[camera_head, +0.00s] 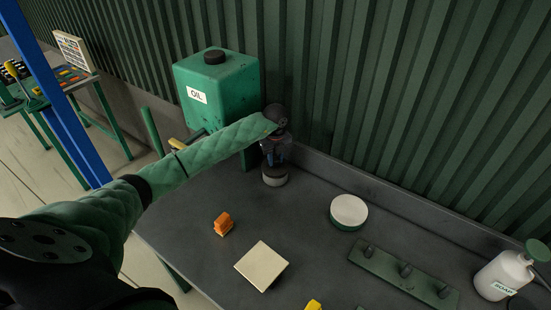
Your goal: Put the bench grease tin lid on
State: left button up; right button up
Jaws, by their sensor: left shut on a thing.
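A short round tin (347,215) with a green side and a pale, flat top stands on the dark bench, right of centre. My left arm reaches in from the left, and its gripper (274,166) points down near the back of the bench. It is shut on a small round grey piece (275,180), which looks like a lid; the fingers hide part of it. I cannot tell whether this piece touches the bench. It is apart from the tin, to its left and farther back. My right gripper is not in view.
A green oil can (218,92) stands behind my left arm. An orange block (223,224), a beige square (262,265), a green peg rack (404,275) and a soap bottle (502,275) are on the bench (310,246). A corrugated wall rises behind.

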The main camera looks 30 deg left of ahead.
pick_arm(q)
jog(key=shift+f+b, duration=0.3)
jog(key=shift+f, duration=0.25)
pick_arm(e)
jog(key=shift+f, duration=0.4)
pick_arm(q)
jog(key=o, duration=1)
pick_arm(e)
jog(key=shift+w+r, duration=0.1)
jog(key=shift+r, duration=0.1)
pick_arm(q)
jog(key=shift+r+p, duration=0.65)
jog(key=shift+r, duration=0.8)
notch_tip(320, 180, up, 4)
jog(key=shift+r+p, duration=0.1)
jog(key=shift+p, duration=0.75)
jog(key=shift+r, duration=0.4)
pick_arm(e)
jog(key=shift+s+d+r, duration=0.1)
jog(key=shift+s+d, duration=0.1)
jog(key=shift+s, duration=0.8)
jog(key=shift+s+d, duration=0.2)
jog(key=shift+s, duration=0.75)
